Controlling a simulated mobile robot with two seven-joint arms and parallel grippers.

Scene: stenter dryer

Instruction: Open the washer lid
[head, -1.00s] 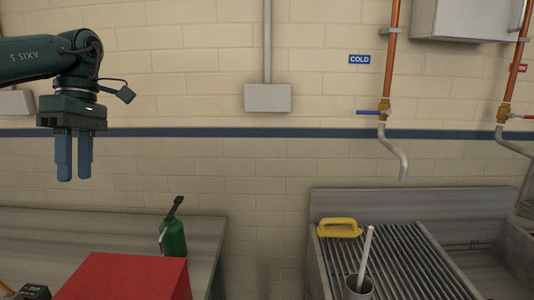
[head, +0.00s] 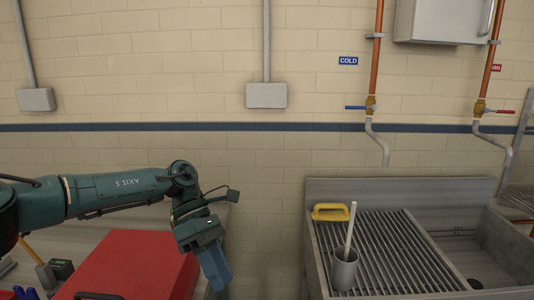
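A red box-like top (head: 135,262), which looks like the washer lid, is at the lower left of the head view. Its upper face is flat and looks shut. A dark handle (head: 98,296) shows at its front edge, partly cut off by the frame. My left gripper (head: 217,272) has blue fingers pointing down, just right of the red lid in the picture. The fingers overlap from this side, so their gap cannot be seen. I cannot tell whether they touch the lid. My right gripper is out of view.
A grey sink (head: 405,188) with a ribbed drainboard stands at the right. It holds a yellow-handled brush (head: 331,212) and a metal cup (head: 344,268) with a rod. A grey bench lies behind the lid. Taps with pipes hang above the sink.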

